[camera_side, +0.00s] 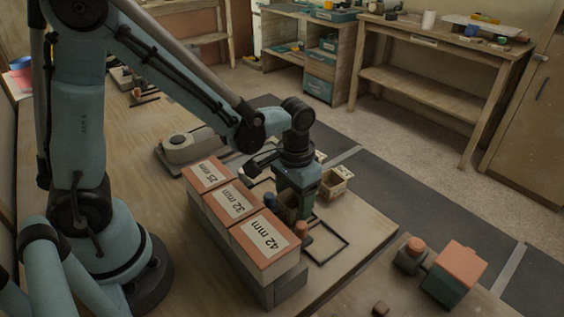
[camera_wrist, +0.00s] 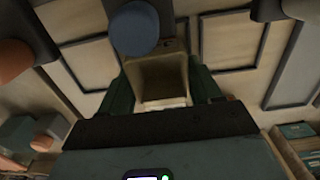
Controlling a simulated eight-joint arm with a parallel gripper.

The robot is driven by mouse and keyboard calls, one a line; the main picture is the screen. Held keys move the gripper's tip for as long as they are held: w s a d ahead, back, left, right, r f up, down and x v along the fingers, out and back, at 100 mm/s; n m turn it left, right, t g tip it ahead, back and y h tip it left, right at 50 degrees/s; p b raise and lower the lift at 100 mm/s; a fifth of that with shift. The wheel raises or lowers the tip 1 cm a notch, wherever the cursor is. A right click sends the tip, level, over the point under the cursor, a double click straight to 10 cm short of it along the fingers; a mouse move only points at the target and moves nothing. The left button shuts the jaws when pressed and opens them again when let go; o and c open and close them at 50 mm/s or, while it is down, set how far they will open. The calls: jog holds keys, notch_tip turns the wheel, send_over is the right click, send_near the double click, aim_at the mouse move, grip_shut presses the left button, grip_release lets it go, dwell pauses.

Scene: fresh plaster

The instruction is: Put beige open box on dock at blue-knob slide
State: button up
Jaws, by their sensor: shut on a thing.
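My gripper (camera_side: 292,208) is shut on the beige open box (camera_wrist: 162,78). In the wrist view the box sits between the two dark green fingers, open side facing the camera, and it looks empty. In the side view the fingers mostly hide it. The blue knob (camera_side: 271,201) stands just left of my gripper, beside the labelled blocks; in the wrist view the blue knob (camera_wrist: 134,30) overlaps the box's far edge. Dark rectangular frames on the table, one at the right (camera_side: 345,243), look like docks. I cannot tell whether the box touches the table.
Three orange-topped blocks labelled 25, 32 and 42 mm (camera_side: 262,240) stand in a row left of my gripper. An orange knob (camera_side: 301,229) is near the front block. Another open box (camera_side: 336,181) stands right of my gripper. A grey device (camera_side: 190,147) lies behind.

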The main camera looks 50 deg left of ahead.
jog(key=shift+f, duration=0.5)
jog(key=shift+f, duration=0.1)
jog(key=o, duration=1)
jog(key=shift+o, duration=0.2)
notch_tip(320, 180, up, 12)
jog(key=s+a+r+t, duration=0.1)
jog(key=s+a+t, duration=0.3)
jog(key=a+t, duration=0.2)
jog(key=shift+s+t, duration=0.3)
jog(key=shift+t, duration=0.3)
